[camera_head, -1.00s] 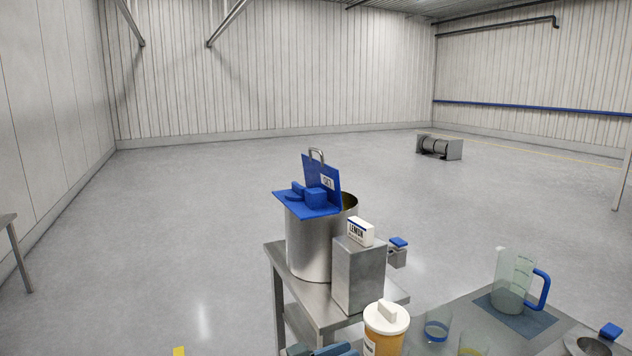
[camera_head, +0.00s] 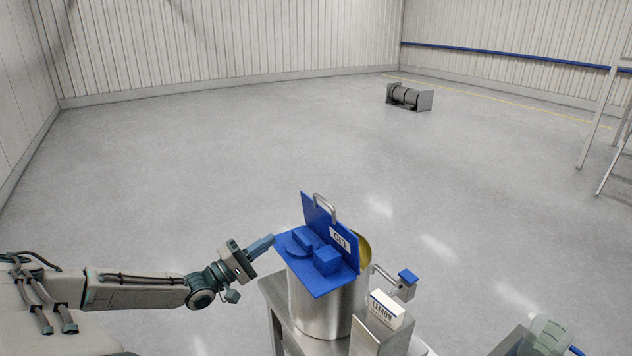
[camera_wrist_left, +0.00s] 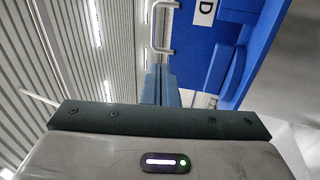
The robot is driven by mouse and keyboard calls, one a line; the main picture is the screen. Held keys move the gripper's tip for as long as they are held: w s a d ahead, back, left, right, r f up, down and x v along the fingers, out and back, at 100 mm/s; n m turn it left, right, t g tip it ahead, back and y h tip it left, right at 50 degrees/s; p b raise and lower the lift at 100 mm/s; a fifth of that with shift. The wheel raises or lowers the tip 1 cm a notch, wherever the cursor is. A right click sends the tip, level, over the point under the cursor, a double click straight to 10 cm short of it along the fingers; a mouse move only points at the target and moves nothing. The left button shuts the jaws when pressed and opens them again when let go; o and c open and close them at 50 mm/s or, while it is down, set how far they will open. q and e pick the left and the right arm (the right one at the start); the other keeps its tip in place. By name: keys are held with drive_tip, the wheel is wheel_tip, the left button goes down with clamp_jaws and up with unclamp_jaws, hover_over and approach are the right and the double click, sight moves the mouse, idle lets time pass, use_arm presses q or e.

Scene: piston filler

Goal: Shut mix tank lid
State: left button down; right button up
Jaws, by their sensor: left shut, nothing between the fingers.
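The mix tank (camera_head: 325,300) is a steel cylinder with a blue half cover (camera_head: 318,280) on its top. Its blue lid (camera_head: 330,232), with a metal handle (camera_head: 325,207) and a label, stands raised on its hinge, so part of the tank mouth is open. My left gripper (camera_head: 262,246) is shut and empty, just left of the tank top and apart from the lid in the head view. In the left wrist view the shut fingers (camera_wrist_left: 160,88) point toward the blue lid and its handle (camera_wrist_left: 163,28). My right gripper is not in view.
The tank stands on a steel table (camera_head: 272,290). A box marked LEMON (camera_head: 387,309) sits on a metal block right of the tank, near a blue-topped valve (camera_head: 407,278). A clear jug (camera_head: 548,338) is at lower right. The floor behind is mostly free.

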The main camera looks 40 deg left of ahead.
use_arm(q)
drive_tip(key=r+b+x, duration=0.1)
drive_tip(key=b+x, duration=0.2)
drive_tip(key=x, duration=1.1)
drive_tip(key=shift+s+d+r+h+b, duration=0.15)
drive_tip(key=shift+d+r+h+b, duration=0.15)
drive_tip(key=shift+d+h+b, duration=0.1)
